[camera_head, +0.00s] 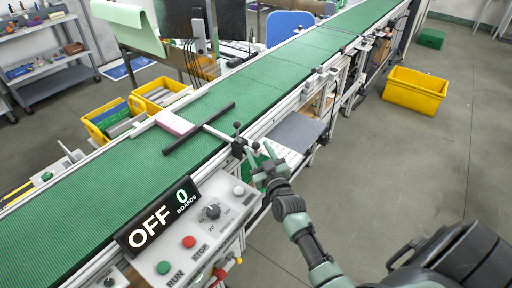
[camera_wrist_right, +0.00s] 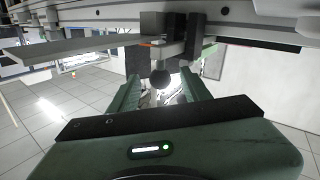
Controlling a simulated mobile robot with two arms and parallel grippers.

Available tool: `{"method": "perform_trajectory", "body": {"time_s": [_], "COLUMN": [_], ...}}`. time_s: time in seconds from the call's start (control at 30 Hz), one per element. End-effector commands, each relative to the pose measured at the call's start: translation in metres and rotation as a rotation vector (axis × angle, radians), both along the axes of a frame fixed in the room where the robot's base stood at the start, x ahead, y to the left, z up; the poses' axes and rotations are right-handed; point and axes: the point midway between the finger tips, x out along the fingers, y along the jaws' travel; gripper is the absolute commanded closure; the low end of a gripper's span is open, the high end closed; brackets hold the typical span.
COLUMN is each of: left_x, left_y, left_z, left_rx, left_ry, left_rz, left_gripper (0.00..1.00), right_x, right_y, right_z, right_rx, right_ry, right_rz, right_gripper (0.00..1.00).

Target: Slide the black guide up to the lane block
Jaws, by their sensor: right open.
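The black guide (camera_head: 215,117) is a long dark bar lying along the green belt. A pink block (camera_head: 174,122), apparently the lane block, sits by the far rail, just beyond the guide. My right gripper (camera_head: 265,169) is just on the near side of the clamp. In the right wrist view its open fingers (camera_wrist_right: 161,88) are on either side of a dark ball knob (camera_wrist_right: 160,77), with no clear grip. My left gripper is out of view.
A control panel (camera_head: 205,228) with buttons and a display reading OFF and 0 boards stands at the near rail. Yellow crates (camera_head: 110,118) stand beyond the belt, and another yellow crate (camera_head: 414,92) is on the floor at right. The floor at right is mostly clear.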

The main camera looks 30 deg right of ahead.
Motion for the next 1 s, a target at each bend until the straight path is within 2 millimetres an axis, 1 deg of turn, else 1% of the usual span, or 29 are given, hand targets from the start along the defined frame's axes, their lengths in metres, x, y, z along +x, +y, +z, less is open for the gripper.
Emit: {"method": "perform_trajectory", "body": {"time_s": [0.03,0.1,0.2,0.3,0.43,1.0], "left_x": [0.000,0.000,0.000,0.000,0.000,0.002], "left_y": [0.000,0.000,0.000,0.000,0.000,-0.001], "left_z": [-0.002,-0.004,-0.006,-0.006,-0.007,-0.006], "left_rx": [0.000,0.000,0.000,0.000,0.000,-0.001], "left_ry": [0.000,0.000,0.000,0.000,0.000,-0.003], "left_rz": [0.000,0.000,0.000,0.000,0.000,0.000], "left_gripper": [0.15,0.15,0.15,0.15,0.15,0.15], "right_x": [-0.011,-0.022,-0.036,-0.045,-0.049,-0.048], "right_y": [0.002,0.005,0.008,0.009,0.010,0.010], "right_z": [-0.003,-0.002,-0.002,-0.001,0.000,0.000], "right_rx": [0.001,0.000,-0.001,0.000,0.000,0.000], "right_ry": [0.002,0.001,0.000,-0.001,0.000,0.000], "right_rz": [0.000,0.000,0.001,0.000,0.000,0.000], "right_gripper": [0.52,0.52,0.52,0.52,0.52,0.52]}}
